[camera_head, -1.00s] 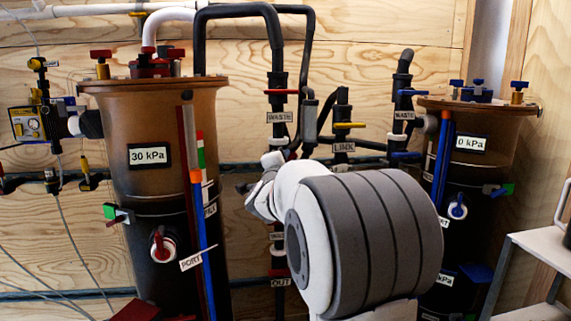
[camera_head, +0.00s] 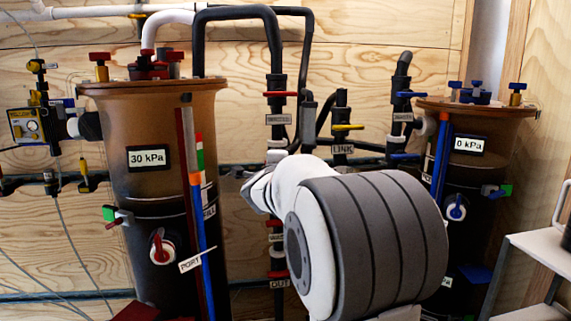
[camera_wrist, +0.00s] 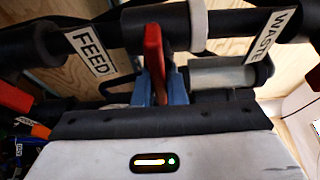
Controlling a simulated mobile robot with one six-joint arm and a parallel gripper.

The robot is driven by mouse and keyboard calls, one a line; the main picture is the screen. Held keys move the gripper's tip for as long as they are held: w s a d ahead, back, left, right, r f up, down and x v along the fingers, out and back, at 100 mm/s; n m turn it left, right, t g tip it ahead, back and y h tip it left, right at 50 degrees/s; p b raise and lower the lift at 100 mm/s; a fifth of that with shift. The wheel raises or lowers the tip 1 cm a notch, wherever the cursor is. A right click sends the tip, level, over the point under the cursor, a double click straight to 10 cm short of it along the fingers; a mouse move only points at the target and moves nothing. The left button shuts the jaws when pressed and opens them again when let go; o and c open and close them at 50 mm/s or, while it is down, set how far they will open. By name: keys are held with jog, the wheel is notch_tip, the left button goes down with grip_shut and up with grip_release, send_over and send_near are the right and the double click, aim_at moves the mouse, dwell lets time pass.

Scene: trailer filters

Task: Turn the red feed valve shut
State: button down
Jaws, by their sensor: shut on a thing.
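In the wrist view a red lever handle (camera_wrist: 153,52) stands roughly upright in front of a dark horizontal pipe, a little right of the label reading FEED (camera_wrist: 90,52). The two blue fingers of my gripper (camera_wrist: 160,80) are shut on the handle, one on each side. The handle's lower part is hidden between the fingers and behind the gripper body. In the head view my arm covers the middle of the pipework. I cannot make out the gripped handle or the fingertips there.
A WASTE label (camera_wrist: 271,36) and a pale clear pipe section (camera_wrist: 218,78) lie right of the handle. In the head view a left brown filter tank (camera_head: 150,195) and a right tank (camera_head: 470,200) flank the arm. A grey shelf stand (camera_head: 545,245) stands at lower right.

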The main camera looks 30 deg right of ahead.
jog(key=c, duration=1.5)
grip_release()
jog(key=p+v, duration=0.1)
jog(key=v, duration=0.7)
jog(key=shift+w, duration=0.1)
